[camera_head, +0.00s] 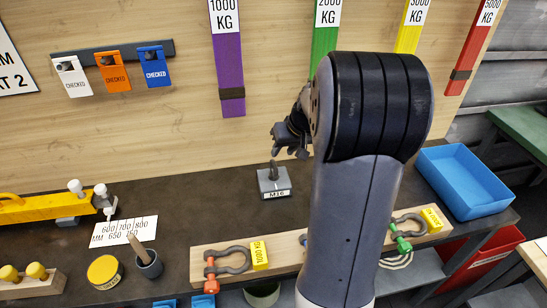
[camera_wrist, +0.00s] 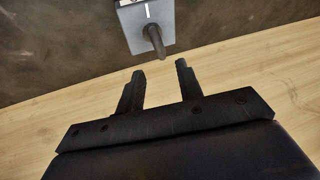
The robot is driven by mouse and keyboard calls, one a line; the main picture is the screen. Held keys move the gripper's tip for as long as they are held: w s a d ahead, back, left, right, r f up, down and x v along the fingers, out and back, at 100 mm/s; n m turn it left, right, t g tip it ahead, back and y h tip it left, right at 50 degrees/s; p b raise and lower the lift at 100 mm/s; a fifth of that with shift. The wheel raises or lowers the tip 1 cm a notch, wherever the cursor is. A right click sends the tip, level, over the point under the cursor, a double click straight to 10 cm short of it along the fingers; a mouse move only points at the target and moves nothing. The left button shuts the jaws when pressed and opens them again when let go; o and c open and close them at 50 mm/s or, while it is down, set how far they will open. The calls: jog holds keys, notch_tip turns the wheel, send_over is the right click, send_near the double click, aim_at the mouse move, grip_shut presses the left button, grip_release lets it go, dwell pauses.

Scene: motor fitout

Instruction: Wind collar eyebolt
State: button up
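A small grey block (camera_head: 272,186) labelled M16 sits on the dark bench top, with a dark upright peg (camera_head: 274,171) on it. In the wrist view the block (camera_wrist: 133,25) is at the top, and its peg (camera_wrist: 154,40) points down toward my fingers. I cannot make out an eye ring or collar on the peg. My gripper (camera_head: 290,152) is above the block and a little right of it in the head view. In the wrist view its fingers (camera_wrist: 159,80) are apart, with nothing between them, clear of the peg.
A wooden rack (camera_head: 290,262) with shackles runs along the bench front. A blue bin (camera_head: 463,180) stands at the right. A dark cup (camera_head: 148,264), yellow tin (camera_head: 104,271) and yellow tool (camera_head: 45,210) are at the left. A wooden panel (camera_head: 130,135) with hanging tags rises behind.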

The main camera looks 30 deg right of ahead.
aim_at(275, 163)
jog(key=x, duration=0.7)
jog(key=shift+p, duration=0.35)
jog(key=shift+c, duration=0.3)
grip_shut()
